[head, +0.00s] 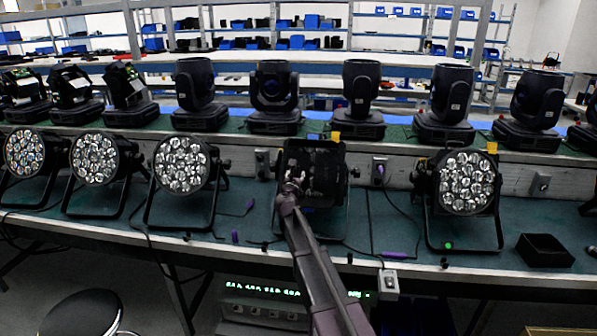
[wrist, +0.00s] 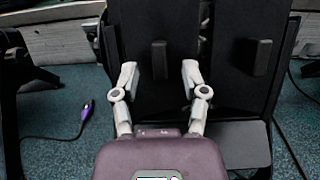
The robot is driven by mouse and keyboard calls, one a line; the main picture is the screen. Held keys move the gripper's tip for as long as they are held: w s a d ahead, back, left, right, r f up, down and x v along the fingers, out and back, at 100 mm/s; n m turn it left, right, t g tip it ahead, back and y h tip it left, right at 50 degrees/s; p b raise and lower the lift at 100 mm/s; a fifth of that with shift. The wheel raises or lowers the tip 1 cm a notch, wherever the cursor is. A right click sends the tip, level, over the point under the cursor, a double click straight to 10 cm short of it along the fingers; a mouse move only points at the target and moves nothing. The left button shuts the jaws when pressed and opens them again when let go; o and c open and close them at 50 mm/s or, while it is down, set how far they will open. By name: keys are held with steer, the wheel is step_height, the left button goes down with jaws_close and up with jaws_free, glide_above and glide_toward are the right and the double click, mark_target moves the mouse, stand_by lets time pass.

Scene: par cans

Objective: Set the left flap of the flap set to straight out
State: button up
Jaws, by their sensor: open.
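The flap set (head: 322,172) is a dark, squarish unit on a fixture in the middle of the bench, between the round par cans. In the wrist view its left flap (wrist: 180,97) is a tall black panel with a raised upright tab (wrist: 159,60). A second black panel (wrist: 238,90) with a similar tab stands to its right. My gripper (wrist: 160,76) is open in front of the left flap, with one grey finger on each side of its tab. I see gaps on both sides; contact is not visible. My gripper (head: 292,184) also shows at the unit's left half in the head view.
Lit par cans stand left (head: 182,165) and right (head: 466,183) on the green bench. Moving heads (head: 362,98) line the raised shelf behind. A black open box (head: 544,250) sits at the right. A purple-ended cable (wrist: 86,113) lies left of my gripper.

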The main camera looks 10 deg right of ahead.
mark_target(298, 170)
steer(key=shift+x, duration=1.8)
jaws_close()
steer(key=shift+d, duration=0.45)
steer(key=shift+a, duration=0.25)
